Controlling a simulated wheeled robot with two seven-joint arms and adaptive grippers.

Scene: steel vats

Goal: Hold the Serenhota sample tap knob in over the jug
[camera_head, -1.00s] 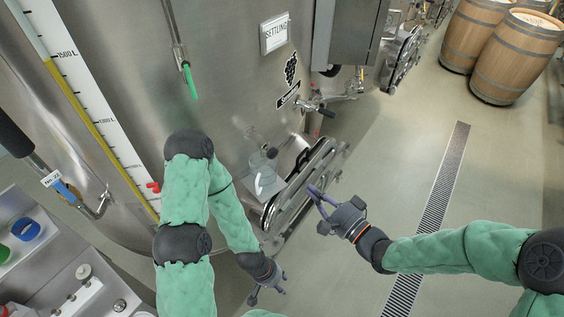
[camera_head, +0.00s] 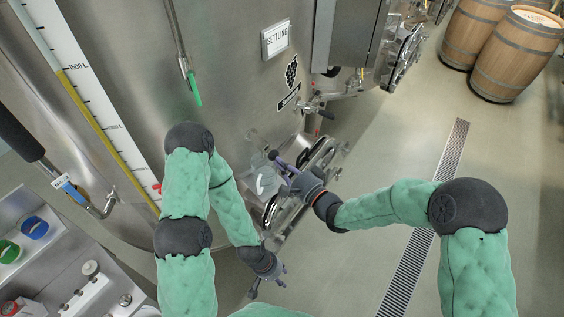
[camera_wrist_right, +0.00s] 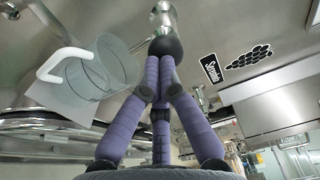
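The sample tap knob (camera_wrist_right: 165,46) is dark and round on a steel tap body (camera_wrist_right: 164,18), in front of the vat wall. My right gripper (camera_wrist_right: 162,78) has its fingers drawn together, tips at the knob; whether they touch or press it I cannot tell. In the head view my right gripper (camera_head: 279,160) reaches left to the tap and hides most of it. The clear jug (camera_head: 262,182) with a white handle is below the tap; it also shows left of the fingers in the wrist view (camera_wrist_right: 112,68). My left gripper (camera_head: 268,284) is empty, fingers spread, low beside the vat.
The steel vat (camera_head: 230,60) carries a SETTLING sign (camera_head: 275,39) and a grape label (camera_head: 291,73). A round hatch (camera_head: 310,165) is close to my right gripper. Barrels (camera_head: 515,55) stand at the upper right. The floor around the drain grate (camera_head: 430,225) is clear.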

